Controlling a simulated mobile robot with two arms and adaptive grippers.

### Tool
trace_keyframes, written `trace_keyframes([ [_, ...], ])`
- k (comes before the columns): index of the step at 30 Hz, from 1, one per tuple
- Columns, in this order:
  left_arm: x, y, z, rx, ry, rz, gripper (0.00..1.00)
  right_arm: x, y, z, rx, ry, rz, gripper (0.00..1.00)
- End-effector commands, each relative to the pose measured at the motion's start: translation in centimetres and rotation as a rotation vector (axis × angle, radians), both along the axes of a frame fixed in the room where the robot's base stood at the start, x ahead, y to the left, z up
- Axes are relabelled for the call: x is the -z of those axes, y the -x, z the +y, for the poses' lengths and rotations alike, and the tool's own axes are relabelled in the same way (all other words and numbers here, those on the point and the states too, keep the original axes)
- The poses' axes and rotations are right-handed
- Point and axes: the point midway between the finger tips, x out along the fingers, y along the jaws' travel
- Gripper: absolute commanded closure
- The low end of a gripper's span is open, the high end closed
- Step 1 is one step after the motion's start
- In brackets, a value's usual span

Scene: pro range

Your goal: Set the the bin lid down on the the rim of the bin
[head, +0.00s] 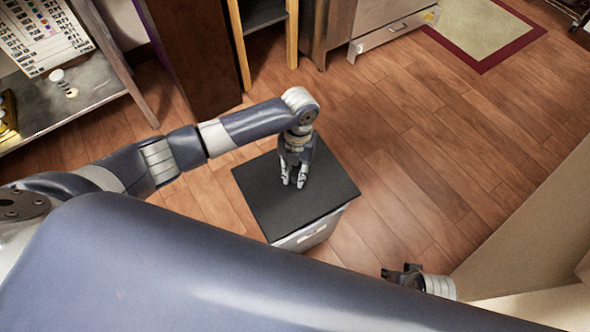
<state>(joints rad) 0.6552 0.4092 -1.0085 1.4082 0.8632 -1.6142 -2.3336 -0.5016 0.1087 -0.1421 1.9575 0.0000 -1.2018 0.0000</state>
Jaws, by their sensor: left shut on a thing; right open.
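The bin lid (265,195) is a flat black square panel. It lies level over the top of the light grey bin (312,236), lined up with its walls. From above I cannot tell whether a small gap separates lid and rim. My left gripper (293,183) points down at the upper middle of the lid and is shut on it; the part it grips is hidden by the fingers. My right gripper (405,274) is open and empty, low at the lower right, apart from the bin and partly hidden by my own body.
Wooden floor (430,130) is clear to the right of the bin. A workbench (70,100) stands at the left, a brown cabinet (195,50) behind the bin, and a beige panel (530,220) at the right. A red-edged rug (480,30) lies at the back.

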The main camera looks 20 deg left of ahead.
Motion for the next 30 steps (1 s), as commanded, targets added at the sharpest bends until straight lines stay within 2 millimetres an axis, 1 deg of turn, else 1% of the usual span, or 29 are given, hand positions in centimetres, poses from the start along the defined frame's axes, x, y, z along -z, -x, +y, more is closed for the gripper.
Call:
trace_keyframes([
  [8, -0.1, -0.1, 0.0, -0.001, 0.001, -0.001, 1.0, 0.1, 0.0, 0.0, 0.0, 0.0, -0.001, 0.58],
  [13, 0.0, -0.3, 0.0, 0.007, 0.005, -0.003, 1.0, 0.8, 0.1, 0.0, -0.001, 0.0, 0.002, 0.58],
  [14, 0.2, -0.3, 0.0, 0.007, 0.005, -0.003, 1.0, 1.0, 0.1, 0.0, -0.001, 0.0, 0.003, 0.58],
  [15, 0.5, -0.3, 0.0, 0.007, 0.006, -0.003, 1.0, 0.5, -0.1, 0.1, -0.001, -0.001, -0.003, 0.58],
  [30, 2.4, -0.2, 0.0, 0.008, 0.006, -0.002, 1.0, -3.6, -0.4, 0.0, 0.003, -0.002, -0.025, 0.58],
])
